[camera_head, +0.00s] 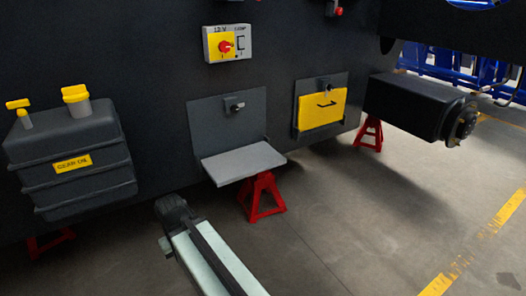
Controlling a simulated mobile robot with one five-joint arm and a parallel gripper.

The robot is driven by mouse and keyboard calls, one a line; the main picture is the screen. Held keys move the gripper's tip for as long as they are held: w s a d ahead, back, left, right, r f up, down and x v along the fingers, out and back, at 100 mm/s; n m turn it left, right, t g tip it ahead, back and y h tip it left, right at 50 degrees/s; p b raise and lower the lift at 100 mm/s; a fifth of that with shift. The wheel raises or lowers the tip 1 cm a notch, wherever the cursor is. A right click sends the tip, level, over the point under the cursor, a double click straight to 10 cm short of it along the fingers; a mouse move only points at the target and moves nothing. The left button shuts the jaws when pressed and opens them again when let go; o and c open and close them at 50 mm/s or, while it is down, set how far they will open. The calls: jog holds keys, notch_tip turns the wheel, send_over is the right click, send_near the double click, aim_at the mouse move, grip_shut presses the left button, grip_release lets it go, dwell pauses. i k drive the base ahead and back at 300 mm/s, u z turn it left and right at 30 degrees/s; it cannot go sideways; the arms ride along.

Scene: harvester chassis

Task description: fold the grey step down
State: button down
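The grey step (243,163) juts out flat, about level, from the lower edge of a dark back plate (210,118) on the chassis side. Nothing hides the step's top surface.
A black tank (70,185) with yellow caps is at left. A red switch on a yellow panel (226,45) is above. A yellow arrow panel (321,108) is right of the step. Red stands (264,197) support the chassis. Floor at right is clear.

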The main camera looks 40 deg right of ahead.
aim_at(228, 167)
jog(key=u, duration=2.25)
jog(key=k, duration=0.95)
jog(key=z, duration=1.45)
jog(key=i, duration=0.6)
